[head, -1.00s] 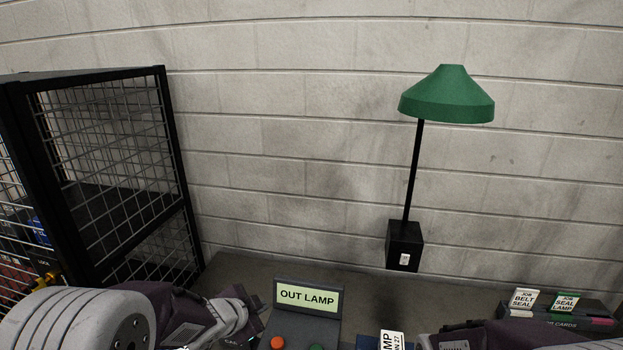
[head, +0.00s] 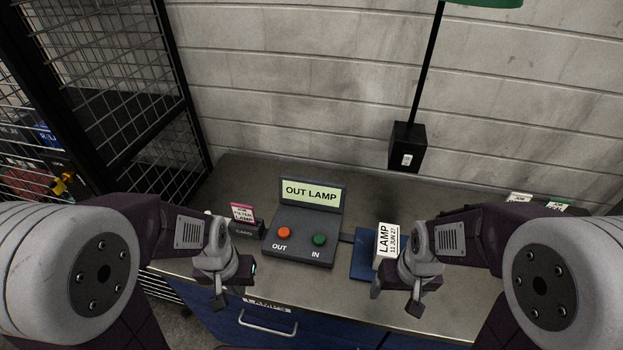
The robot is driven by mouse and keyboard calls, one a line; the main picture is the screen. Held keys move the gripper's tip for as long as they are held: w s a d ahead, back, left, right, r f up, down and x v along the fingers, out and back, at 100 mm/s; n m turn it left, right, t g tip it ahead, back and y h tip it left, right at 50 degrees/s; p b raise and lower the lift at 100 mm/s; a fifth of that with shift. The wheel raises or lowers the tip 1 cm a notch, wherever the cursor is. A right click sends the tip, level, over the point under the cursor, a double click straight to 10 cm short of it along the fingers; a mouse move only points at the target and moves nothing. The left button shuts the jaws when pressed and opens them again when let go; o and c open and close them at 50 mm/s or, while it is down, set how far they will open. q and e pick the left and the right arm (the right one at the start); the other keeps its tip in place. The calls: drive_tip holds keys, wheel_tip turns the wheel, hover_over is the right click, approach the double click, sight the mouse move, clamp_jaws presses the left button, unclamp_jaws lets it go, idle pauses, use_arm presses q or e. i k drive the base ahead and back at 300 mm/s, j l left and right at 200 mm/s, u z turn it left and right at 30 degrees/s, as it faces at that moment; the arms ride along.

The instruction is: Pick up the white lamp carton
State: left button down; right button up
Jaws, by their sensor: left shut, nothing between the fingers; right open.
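The white lamp carton (head: 386,240) stands on a blue pad (head: 362,262) on the grey counter, right of the button console. Its side reads LAMP with a date. My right gripper (head: 395,298) is open just in front of the carton in the picture and hides its lower right part. I cannot tell whether it touches the carton. My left gripper (head: 234,296) is shut and empty, near the counter's front edge, left of the console.
A mesh cage (head: 175,150) stands left; a green lamp's black base (head: 407,147) is behind.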

sight(387, 243)
drive_tip(key=k+l+z, duration=0.15)
drive_tip(key=z, duration=0.3)
drive_tip(key=k+l+z, duration=0.1)
drive_tip(key=l+z, duration=0.35)
drive_tip(key=j, duration=0.1)
